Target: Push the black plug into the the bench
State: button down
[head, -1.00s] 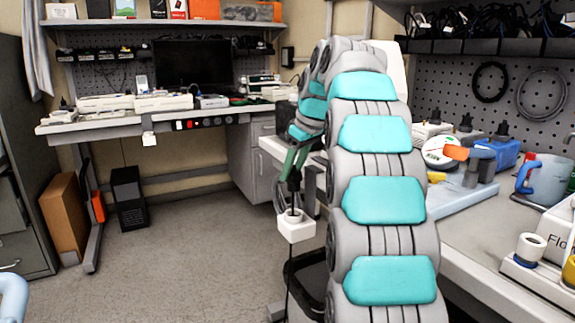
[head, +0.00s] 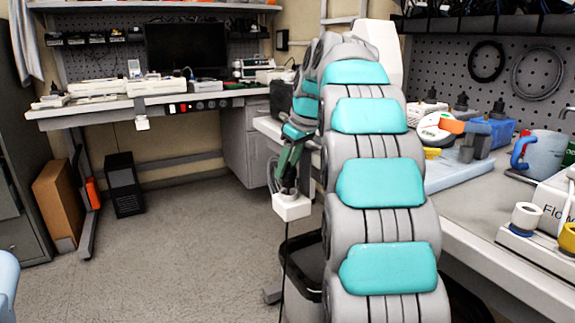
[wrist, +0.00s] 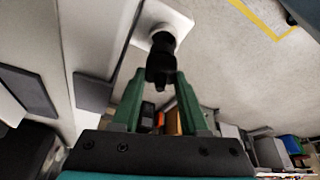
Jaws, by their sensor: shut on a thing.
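The black plug (wrist: 161,60) is between the green fingertips of my gripper (wrist: 160,82), which is shut on it. Its far end meets a round opening in a white socket box (wrist: 172,20) by the bench (head: 480,215). How deep the plug sits is hard to tell. In the head view, my gripper (head: 289,168) points down just above the white box (head: 291,207), and only a small dark part of the plug shows between them. A black cable hangs below the box.
A dark bin (head: 305,270) stands on the floor below the white box. The bench at right carries a jug (head: 543,157) and other gear. The floor at left is mostly clear.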

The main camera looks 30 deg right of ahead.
aim_at(288, 182)
jog(key=shift+f+b, duration=1.3)
jog(key=shift+f, duration=0.65)
jog(key=shift+c, duration=1.7)
grip_release()
jog(key=shift+s+f, duration=0.15)
jog(key=shift+f, duration=0.05)
jog(key=shift+w+v, duration=0.15)
jog(key=shift+v, duration=2.1)
jog(key=shift+w+v, duration=0.2)
jog(key=shift+v, duration=2)
jog(key=shift+a+r, duration=0.1)
jog(key=s+a+f+m+g, duration=0.3)
jog(key=s+a+f, duration=0.9)
jog(key=s+a, duration=0.3)
jog(key=s+a+f+m+g, duration=0.1)
jog(key=s+f, duration=0.7)
jog(key=s, duration=0.4)
jog(key=s+a+f+m+g+h, duration=0.1)
jog(key=s+a+f+g, duration=0.1)
jog(key=s+f, duration=0.6)
jog(key=s, duration=0.3)
jog(key=shift+s+a+f+h, duration=0.15)
jog(key=shift+s+h, duration=0.15)
jog(key=shift+s, duration=0.05)
